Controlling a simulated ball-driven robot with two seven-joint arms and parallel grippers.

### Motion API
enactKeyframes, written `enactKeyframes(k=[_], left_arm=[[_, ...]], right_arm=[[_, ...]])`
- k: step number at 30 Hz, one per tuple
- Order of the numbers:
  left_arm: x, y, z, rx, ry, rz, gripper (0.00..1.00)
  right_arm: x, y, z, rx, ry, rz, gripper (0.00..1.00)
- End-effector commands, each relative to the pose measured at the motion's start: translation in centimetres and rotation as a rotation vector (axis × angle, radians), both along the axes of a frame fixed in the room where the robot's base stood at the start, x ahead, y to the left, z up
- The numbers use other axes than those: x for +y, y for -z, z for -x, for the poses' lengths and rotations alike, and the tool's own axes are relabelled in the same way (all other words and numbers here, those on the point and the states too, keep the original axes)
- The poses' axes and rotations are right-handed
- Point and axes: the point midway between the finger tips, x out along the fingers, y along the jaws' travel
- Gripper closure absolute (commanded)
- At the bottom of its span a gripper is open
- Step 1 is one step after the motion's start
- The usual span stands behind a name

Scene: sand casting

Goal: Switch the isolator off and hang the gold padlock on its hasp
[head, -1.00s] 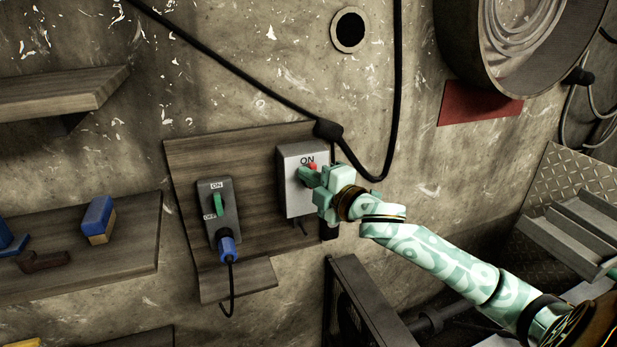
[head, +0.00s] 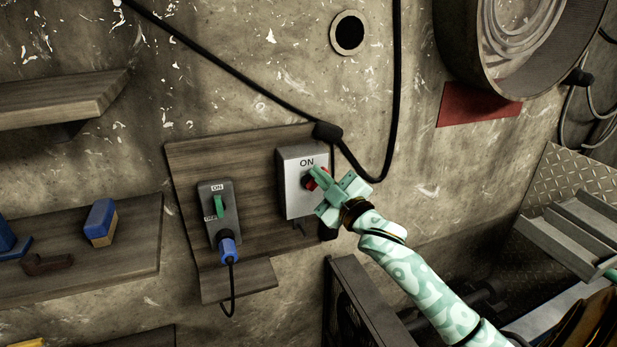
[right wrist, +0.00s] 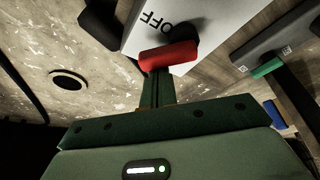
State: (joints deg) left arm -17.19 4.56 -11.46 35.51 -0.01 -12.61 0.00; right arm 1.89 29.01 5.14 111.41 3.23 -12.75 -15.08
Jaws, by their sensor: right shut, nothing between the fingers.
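The isolator (head: 293,200) is a light grey box on the wooden wall board, with "ON" at its top. Its red handle (head: 310,184) is partly covered by my right gripper (head: 316,176). In the right wrist view the red handle (right wrist: 168,55) sits on a black knob beside the word "OFF" on the isolator (right wrist: 140,30). My right gripper (right wrist: 162,78) is shut and empty, its fingertips right at the handle; I cannot tell if they touch. The handle's exact setting is unclear. I cannot make out the gold padlock or the hasp. My left gripper is out of view.
A dark switch box (head: 228,196) with a green switch and blue plug (head: 228,250) is left of the isolator. A small ledge (head: 245,280) below is bare. Left shelves (head: 125,262) hold a blue-and-tan block (head: 100,222). A black cable (head: 240,82) crosses above.

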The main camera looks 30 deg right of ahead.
Motion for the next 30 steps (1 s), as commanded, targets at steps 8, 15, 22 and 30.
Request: enactKeyframes(k=[8, 15, 22, 30], left_arm=[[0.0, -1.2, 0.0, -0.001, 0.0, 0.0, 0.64], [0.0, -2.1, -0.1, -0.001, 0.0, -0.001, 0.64], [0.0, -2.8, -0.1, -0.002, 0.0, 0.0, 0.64], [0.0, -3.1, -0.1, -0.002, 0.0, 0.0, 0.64]], right_arm=[[-0.8, 0.3, 0.2, -0.06, 0.001, -0.256, 1.0], [-1.4, 0.8, 0.3, -0.106, 0.001, -0.446, 1.0], [-1.7, 1.2, 0.4, -0.139, 0.0, -0.577, 1.0], [-1.9, 1.5, 0.4, -0.156, -0.001, -0.65, 1.0]])
